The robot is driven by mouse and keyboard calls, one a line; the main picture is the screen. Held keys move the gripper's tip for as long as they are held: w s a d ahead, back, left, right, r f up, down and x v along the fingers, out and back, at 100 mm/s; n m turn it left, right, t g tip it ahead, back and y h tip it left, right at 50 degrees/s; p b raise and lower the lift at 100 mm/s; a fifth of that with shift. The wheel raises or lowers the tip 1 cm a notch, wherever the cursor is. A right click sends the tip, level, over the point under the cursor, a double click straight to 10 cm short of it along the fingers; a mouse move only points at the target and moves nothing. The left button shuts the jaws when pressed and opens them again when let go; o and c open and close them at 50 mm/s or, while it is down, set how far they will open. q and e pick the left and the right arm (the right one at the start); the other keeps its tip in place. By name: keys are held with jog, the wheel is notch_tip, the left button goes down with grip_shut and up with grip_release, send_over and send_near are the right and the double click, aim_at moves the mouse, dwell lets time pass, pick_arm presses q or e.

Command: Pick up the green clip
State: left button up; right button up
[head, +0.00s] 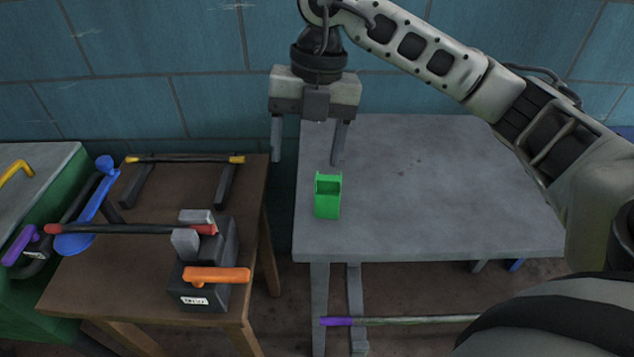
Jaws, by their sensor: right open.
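The green clip (327,203) stands on the grey table (440,200) near its left edge. It looks like a small open-topped block. My right gripper (306,160) points down, open and empty, with its two fingers apart. It appears above and behind the clip, up and slightly left of it in the head view, and does not touch it. How high its fingertips are above the table is hard to tell. My left gripper is not in view.
A brown table (150,262) at the left holds a dark block with an orange handle (216,275), a red-ended bar (130,229) and a rack (184,160). A gap separates the tables. A blue tiled wall (160,60) stands behind. The grey table's middle is clear.

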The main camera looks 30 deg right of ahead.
jog(key=r+m+h, duration=0.2)
send_over(328, 189)
jog(key=shift+t, duration=0.3)
jog(key=f, duration=0.9)
jog(key=shift+w+d+f+b, duration=0.15)
jog(key=shift+w+f+b, duration=0.05)
jog(key=shift+w+b, duration=0.15)
jog(key=shift+f, duration=3.15)
jog(key=c, duration=1.1)
jog(key=shift+o, duration=0.2)
jog(key=shift+r, duration=0.1)
